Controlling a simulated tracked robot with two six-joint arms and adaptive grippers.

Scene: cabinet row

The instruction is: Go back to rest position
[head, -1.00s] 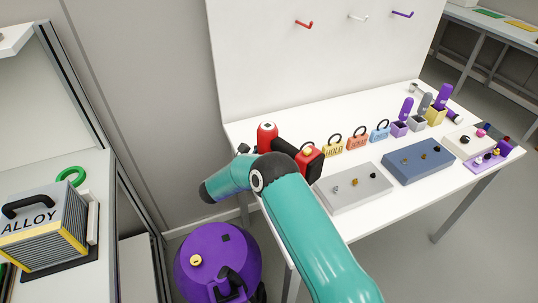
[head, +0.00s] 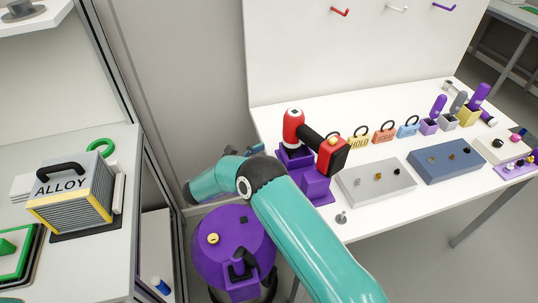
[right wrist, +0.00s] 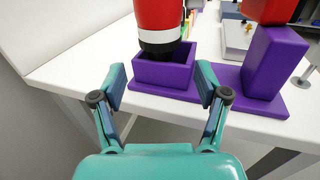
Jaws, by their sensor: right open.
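My right gripper (right wrist: 160,88) is open and empty in the right wrist view, its two fingers spread in front of a purple holder. In the head view its fingers (head: 252,149) show small, left of the holder, beyond my teal arm. A red and black drill (head: 292,127) rests in the purple holder (head: 314,182) at the table's left end. In the right wrist view the drill's red body (right wrist: 158,22) stands in the holder's square cup (right wrist: 165,72), apart from the fingers. My left gripper is not in view.
The white table (head: 395,212) carries a grey tray (head: 376,185), a blue tray (head: 445,160), several padlocks and small bins. A purple round container (head: 232,250) stands on the floor beneath my arm. An ALLOY case (head: 72,195) sits on the left cabinet.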

